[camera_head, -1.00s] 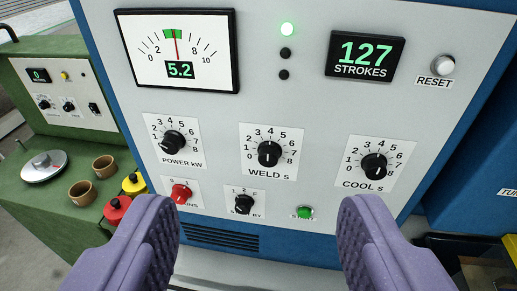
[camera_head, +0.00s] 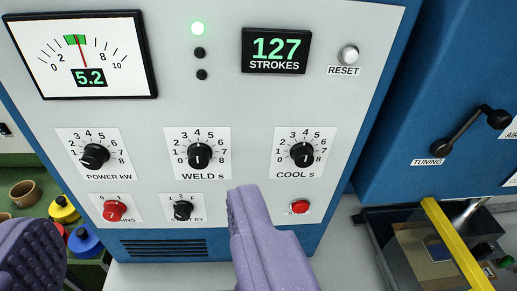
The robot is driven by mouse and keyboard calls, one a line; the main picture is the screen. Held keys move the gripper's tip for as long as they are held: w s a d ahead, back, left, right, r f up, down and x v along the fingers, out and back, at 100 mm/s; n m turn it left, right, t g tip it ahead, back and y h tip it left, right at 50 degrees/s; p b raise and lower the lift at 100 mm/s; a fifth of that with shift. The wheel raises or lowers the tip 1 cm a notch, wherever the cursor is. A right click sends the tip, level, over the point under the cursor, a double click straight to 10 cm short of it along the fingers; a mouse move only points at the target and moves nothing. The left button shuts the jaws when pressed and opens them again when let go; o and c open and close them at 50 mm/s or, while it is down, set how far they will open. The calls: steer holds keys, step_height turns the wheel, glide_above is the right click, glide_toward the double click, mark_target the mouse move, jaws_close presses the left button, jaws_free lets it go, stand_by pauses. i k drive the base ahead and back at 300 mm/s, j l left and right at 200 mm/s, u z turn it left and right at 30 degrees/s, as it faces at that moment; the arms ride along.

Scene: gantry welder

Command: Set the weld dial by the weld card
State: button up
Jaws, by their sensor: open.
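The weld dial (camera_head: 200,156) is a black knob on a white scale plate marked 0 to 8, labelled WELD s, in the middle of the grey panel. Its pointer appears to aim downward; the exact setting is too small to tell. My gripper (camera_head: 137,215) has purple fingers, wide apart with nothing between them. The right fingertip lies just below and right of the weld dial in the picture, apparently in front of the panel; the left is at the lower left edge. I cannot make out a weld card.
The power dial (camera_head: 95,156) and cool dial (camera_head: 302,154) flank it. A tuning crank (camera_head: 470,130) projects at right, above a tray with a yellow bar (camera_head: 455,245).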

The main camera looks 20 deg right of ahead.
mark_target(199, 154)
steer(key=k+l+z, duration=0.25)
steer(key=z, duration=0.2)
steer(key=k+l+z, duration=0.15)
steer(key=l+z, duration=0.15)
steer(key=z, duration=0.15)
steer(key=k+l+z, duration=0.15)
steer(key=l+z, duration=0.3)
steer(key=i+j+u, duration=0.45)
steer(key=i, duration=0.2)
